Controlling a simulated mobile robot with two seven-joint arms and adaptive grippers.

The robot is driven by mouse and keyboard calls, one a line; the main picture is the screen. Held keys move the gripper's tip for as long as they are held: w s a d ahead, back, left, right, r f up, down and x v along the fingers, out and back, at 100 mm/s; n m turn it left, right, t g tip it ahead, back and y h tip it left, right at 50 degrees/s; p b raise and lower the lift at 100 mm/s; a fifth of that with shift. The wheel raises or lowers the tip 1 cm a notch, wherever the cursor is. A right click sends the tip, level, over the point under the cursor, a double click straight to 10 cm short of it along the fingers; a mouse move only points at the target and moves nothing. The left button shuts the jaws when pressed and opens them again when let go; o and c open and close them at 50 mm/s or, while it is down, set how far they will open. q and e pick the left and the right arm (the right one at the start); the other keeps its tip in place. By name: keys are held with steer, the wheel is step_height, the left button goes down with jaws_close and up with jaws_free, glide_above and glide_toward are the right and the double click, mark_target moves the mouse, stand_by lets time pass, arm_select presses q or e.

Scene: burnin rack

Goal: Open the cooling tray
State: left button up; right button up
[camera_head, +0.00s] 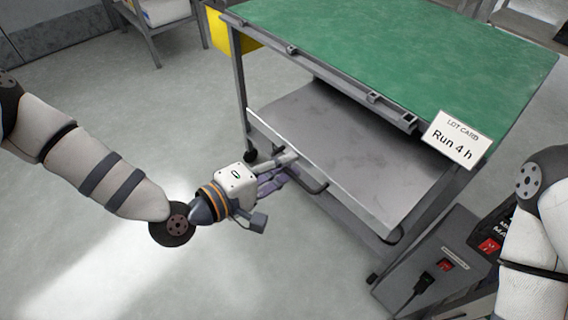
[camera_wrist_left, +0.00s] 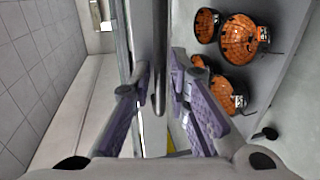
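The cooling tray (camera_head: 345,135), a wide grey sheet with a raised front lip, sits under the green top of a cart. How far out it stands I cannot tell. A dark bar handle (camera_head: 313,187) juts from its front. My left gripper (camera_head: 287,170) is at the left part of this handle. In the left wrist view the handle bar (camera_wrist_left: 160,60) runs between the two purple fingers (camera_wrist_left: 160,85), with gaps beside it, so the gripper looks open around it. My right gripper is out of view; only part of my right arm shows.
The green cart top (camera_head: 400,55) overhangs the tray's rear. A card reading "Run 4 h" (camera_head: 453,142) hangs at its corner. Several orange round objects (camera_wrist_left: 240,40) show in the wrist view. The floor at left is clear.

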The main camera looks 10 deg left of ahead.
arm_select(q)
steer(key=v, duration=1.2)
steer(key=s+f+m+g+y+p, duration=0.15)
steer(key=s+f+m+g, duration=0.25)
steer(key=s+f+g, duration=0.45)
steer(key=s+f+m+g+y+p, duration=0.1)
steer(key=s+f+m+g+y, duration=0.3)
steer(key=s, duration=0.7)
steer(key=s+a+f+m+g+y, duration=0.2)
steer(key=s+a+y, duration=0.1)
steer(key=s+a, duration=0.3)
steer(key=shift+s+a+f+y+p, duration=0.25)
steer(key=shift+s+a+y+p, duration=0.1)
steer(key=shift+s, duration=0.7)
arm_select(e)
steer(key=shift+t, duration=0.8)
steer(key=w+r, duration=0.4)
arm_select(q)
steer(key=shift+d+g, duration=0.1)
steer(key=shift+g, duration=0.15)
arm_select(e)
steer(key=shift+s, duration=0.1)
